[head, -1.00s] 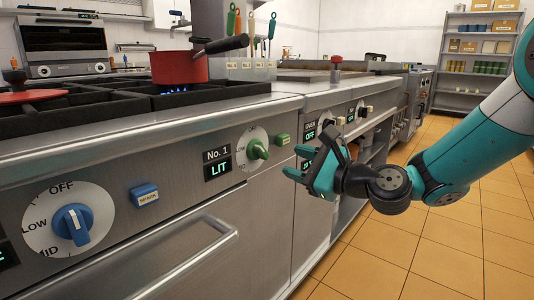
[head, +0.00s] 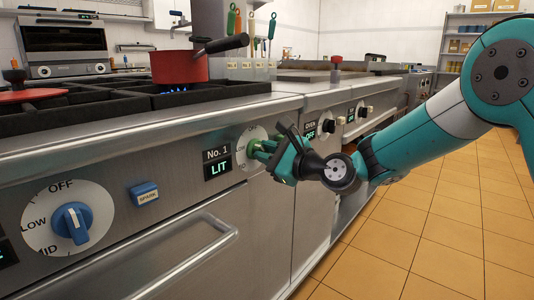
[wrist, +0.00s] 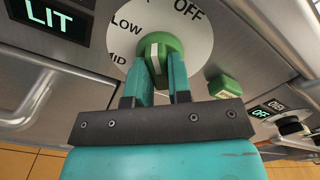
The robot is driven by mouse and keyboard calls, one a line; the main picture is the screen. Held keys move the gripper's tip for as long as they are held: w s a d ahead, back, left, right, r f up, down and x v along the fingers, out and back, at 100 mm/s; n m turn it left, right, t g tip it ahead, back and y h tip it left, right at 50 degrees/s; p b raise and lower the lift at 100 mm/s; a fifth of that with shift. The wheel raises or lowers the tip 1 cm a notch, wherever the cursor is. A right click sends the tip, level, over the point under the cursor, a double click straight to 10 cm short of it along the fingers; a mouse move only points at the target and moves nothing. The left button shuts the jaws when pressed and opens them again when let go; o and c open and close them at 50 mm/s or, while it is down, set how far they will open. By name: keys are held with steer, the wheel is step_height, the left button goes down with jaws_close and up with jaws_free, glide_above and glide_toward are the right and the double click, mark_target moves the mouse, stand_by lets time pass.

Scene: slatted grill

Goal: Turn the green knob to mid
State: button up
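The green knob (wrist: 158,46) sits on a round white dial (wrist: 198,48) marked OFF, LOW and MID on the stove front. In the wrist view my gripper (wrist: 161,75) has its two teal fingers close together, one on each side of the knob's raised grip, and they look shut on it. A white line shows on the knob, but I cannot tell exactly which mark it points to. In the head view my gripper (head: 262,149) covers most of the knob. The No. 1 display (head: 218,168) beside the dial reads LIT.
A red pan (head: 180,67) stands over a blue flame on the burner grate. A blue knob (head: 73,223) and blue SPARK button (head: 145,193) are to the left. A green button (wrist: 223,87) is close beside the dial. An oven handle (head: 190,255) juts out below.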

jaws_close()
steer(key=shift+n, duration=0.3)
steer(key=shift+f+n+b, duration=0.1)
steer(key=shift+n+b, duration=2.45)
steer(key=shift+n, duration=5.05)
steer(key=o, duration=0.7)
jaws_free()
